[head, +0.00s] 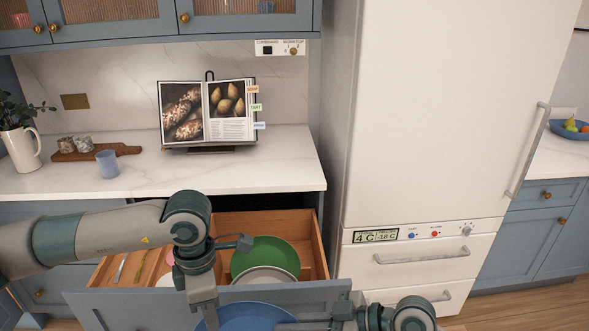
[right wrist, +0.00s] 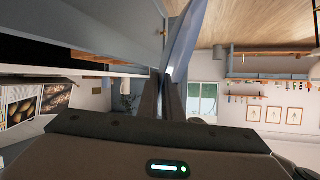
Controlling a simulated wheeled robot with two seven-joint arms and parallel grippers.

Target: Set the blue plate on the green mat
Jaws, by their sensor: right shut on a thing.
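The blue plate (head: 250,318) is at the bottom of the head view, in front of the open drawer's front and partly cut off by the frame edge. My right gripper (head: 305,322) is shut on its right side. The right wrist view shows the plate nearly edge-on (right wrist: 181,45) between the fingers (right wrist: 172,98). My left gripper (head: 208,318) hangs over the drawer front by the plate's left edge; its fingertips are too cut off to tell their state or any contact.
On the counter stand a blue cup (head: 107,163), a cookbook (head: 208,112), a wooden board (head: 97,151) and a jug (head: 22,150). The fridge (head: 435,110) stands right.

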